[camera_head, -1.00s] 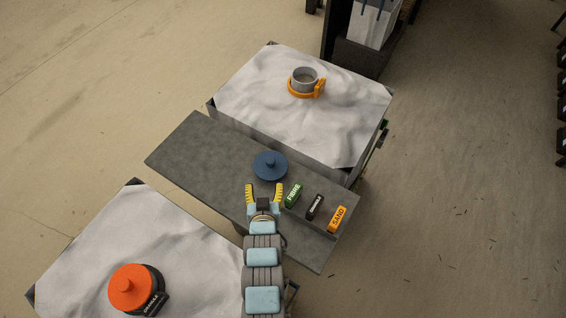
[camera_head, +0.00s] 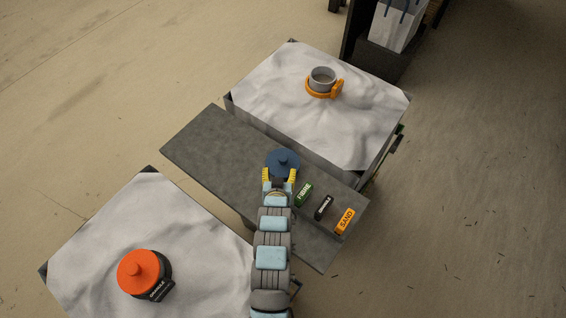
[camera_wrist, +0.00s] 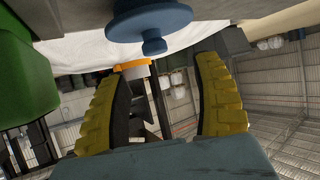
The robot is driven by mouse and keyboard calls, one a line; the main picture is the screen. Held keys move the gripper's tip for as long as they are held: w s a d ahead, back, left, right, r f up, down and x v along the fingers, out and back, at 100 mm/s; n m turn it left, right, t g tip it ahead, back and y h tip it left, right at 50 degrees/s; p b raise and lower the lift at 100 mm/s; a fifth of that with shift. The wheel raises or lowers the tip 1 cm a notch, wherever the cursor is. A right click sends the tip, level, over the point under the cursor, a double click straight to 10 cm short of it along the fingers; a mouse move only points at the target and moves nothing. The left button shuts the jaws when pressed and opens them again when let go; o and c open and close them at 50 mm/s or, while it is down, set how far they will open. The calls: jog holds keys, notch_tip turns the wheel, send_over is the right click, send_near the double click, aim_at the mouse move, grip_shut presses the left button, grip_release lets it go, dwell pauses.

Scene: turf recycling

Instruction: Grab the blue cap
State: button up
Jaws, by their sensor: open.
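The blue cap (camera_head: 283,162) is a round disc with a small knob on top. It lies on the grey table (camera_head: 200,145) near its far edge. My gripper (camera_head: 279,176) is open, with its yellow fingers pointing at the cap and their tips close to its near edge. In the wrist view the cap (camera_wrist: 150,22) is at the top, with its knob between and beyond the fingers of my gripper (camera_wrist: 165,85). The fingers hold nothing. Whether the fingertips touch the cap cannot be told.
Green (camera_head: 303,194), black (camera_head: 323,207) and orange (camera_head: 344,221) labelled blocks stand right of my gripper. A white-filled bin behind holds a grey cup with an orange clamp (camera_head: 322,88). A front-left bin holds an orange-lidded jar (camera_head: 139,272). The table's left part is clear.

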aim_at(283, 161)
jog(key=shift+p+x, duration=0.35)
jog(key=shift+x, duration=1.7)
jog(key=shift+w+d+f+p, duration=0.25)
jog(key=shift+w+f+p, duration=0.1)
jog(key=shift+w, duration=0.35)
jog(key=shift+w+d+f+p, duration=0.2)
jog(key=shift+w+f+p, duration=0.1)
jog(key=shift+w, duration=0.35)
jog(key=shift+x, duration=1.05)
grip_shut()
